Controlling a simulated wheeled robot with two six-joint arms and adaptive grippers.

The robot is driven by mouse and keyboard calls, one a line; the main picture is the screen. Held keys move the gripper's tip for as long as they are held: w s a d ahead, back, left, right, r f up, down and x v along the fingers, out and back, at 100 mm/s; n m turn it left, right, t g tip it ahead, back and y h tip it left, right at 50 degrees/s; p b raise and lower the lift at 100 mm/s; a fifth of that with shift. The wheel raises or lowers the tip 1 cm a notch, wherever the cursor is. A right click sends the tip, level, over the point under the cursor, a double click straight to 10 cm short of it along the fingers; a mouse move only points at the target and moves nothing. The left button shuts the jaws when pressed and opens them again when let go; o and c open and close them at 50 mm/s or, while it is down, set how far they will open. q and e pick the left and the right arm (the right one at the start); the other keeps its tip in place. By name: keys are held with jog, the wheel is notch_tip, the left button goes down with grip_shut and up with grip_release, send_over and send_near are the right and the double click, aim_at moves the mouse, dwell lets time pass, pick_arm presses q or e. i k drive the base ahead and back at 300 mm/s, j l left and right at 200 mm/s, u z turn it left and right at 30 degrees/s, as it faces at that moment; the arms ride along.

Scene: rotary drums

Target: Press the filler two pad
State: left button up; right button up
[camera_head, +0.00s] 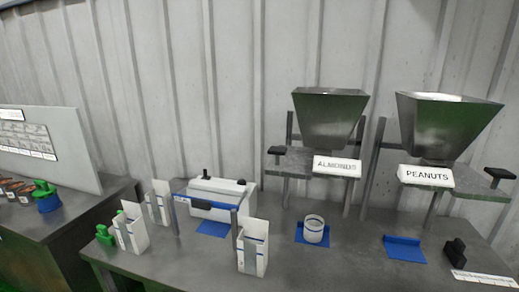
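Two fillers with metal hoppers stand at the back right of the table: one labelled ALMONDS (336,167), the other labelled PEANUTS (426,177). A small black pad (278,151) sits on a bracket left of the almonds hopper (330,118). Another black pad (499,174) sits on a bracket right of the peanuts hopper (442,124). No number shows on either filler, so I cannot tell by marking which is filler two. Neither of my grippers is in view.
A white cup (314,229) stands on a blue mat under the almonds filler. The blue mat (404,248) under the peanuts filler is empty. A black object (455,252) lies at the right. White cartons (253,248) and a white machine (217,192) occupy the left part.

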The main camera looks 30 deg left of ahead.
aim_at(278, 151)
jog(key=u, duration=0.9)
